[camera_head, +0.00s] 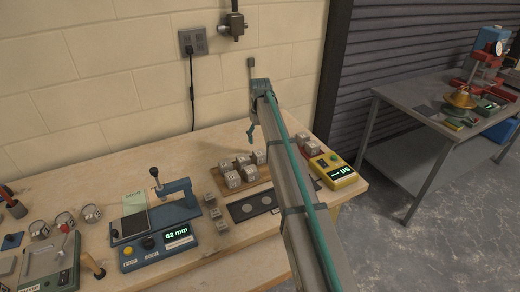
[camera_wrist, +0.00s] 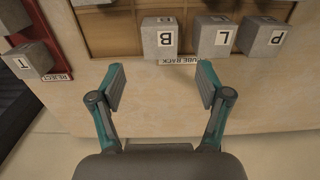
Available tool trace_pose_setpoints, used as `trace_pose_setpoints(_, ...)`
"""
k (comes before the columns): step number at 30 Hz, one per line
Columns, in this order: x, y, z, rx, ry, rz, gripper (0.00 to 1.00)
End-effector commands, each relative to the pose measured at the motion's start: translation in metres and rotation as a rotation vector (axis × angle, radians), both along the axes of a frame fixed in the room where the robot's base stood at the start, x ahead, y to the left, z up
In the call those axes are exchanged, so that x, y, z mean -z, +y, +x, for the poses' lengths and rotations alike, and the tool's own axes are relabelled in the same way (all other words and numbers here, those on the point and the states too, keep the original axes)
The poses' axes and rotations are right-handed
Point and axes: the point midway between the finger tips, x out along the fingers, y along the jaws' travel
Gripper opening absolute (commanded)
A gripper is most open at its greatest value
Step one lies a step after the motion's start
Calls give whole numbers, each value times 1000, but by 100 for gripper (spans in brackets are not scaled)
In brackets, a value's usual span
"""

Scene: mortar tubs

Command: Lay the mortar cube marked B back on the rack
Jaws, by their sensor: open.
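The grey mortar cube marked B (camera_wrist: 161,37) sits at the edge of the wooden cube rack (camera_wrist: 112,38) in the wrist view, in line with cubes L (camera_wrist: 213,36) and P (camera_wrist: 267,38). Its lettered face shows upside down there. In the head view the rack (camera_head: 262,184) holds several cubes, whose letters are too small to read. My gripper (camera_wrist: 160,88) is open and empty. Its fingertips lie on the wall side of cube B, apart from it. In the head view my gripper (camera_head: 252,132) hangs behind the rack, near the wall.
A red reject strip (camera_wrist: 52,62) with a cube marked T (camera_wrist: 28,60) lies beside the rack. A yellow meter (camera_head: 334,170), a dark plate (camera_head: 240,211) and a blue tester (camera_head: 160,245) stand around it. Bare tabletop (camera_wrist: 255,105) lies between rack and wall.

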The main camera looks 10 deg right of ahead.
Motion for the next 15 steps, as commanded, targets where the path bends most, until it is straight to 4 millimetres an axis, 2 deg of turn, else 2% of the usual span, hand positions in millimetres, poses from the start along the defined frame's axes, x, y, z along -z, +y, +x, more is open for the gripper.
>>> trace_pose_setpoints(6, -27, 0, 1, 0, -1, 0, 77)
trace_pose_setpoints(15, -36, 0, 0, 0, 0, 0, 77)
